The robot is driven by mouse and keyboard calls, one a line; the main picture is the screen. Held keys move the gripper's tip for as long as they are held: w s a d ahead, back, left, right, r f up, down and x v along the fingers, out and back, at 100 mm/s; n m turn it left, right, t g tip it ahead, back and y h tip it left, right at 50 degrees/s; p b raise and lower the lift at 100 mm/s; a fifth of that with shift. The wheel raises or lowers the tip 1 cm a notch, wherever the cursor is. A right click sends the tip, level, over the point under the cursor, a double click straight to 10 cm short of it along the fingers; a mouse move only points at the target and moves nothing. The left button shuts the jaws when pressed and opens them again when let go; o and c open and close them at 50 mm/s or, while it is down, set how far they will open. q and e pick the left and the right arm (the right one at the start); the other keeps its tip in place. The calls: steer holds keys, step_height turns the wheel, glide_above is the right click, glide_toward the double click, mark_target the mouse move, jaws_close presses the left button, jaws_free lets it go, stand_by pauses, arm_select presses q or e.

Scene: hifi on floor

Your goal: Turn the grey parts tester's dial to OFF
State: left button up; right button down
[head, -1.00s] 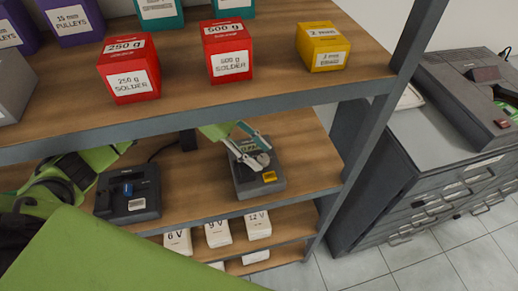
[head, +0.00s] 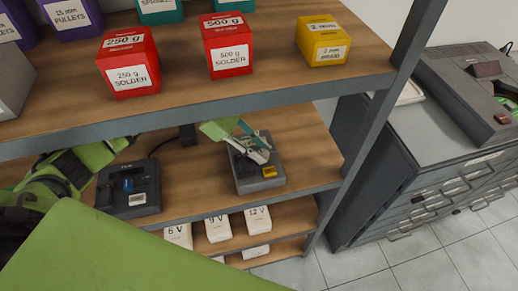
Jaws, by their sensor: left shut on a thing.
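The grey parts tester (head: 262,184) sits on the middle shelf, right of centre, with a yellow label on its front right. My left gripper (head: 262,153) reaches in from the left, under the upper shelf, and comes down over the tester's top. Its fingers are shut on the dial, which they mostly hide. I cannot read the dial's setting, and the tester's small display is covered too. My right gripper is not in view.
A darker device (head: 130,190) with a blue part stands left on the same shelf. The upper shelf, with red solder boxes (head: 128,62) and a yellow box (head: 325,40), overhangs my left arm. White voltage boxes (head: 218,227) stand below. A grey drawer cabinet (head: 410,165) is at right.

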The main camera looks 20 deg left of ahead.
arm_select(q)
steer(key=n+t, duration=0.2)
steer(key=n, duration=0.1)
steer(key=shift+s+b, duration=0.25)
steer(key=shift+b, duration=0.1)
steer(key=n+t, duration=0.1)
steer(key=n+t+y, duration=0.1)
steer(key=n, duration=0.1)
steer(key=shift+s+d+t+y, duration=0.1)
steer(key=shift+d+t+y, duration=0.05)
steer(key=shift+t+y, duration=0.15)
steer(key=shift+r+n+t+y, duration=0.1)
steer(key=shift+n+t+y, duration=0.4)
steer(key=shift+n, duration=0.5)
steer(key=o, duration=1.1)
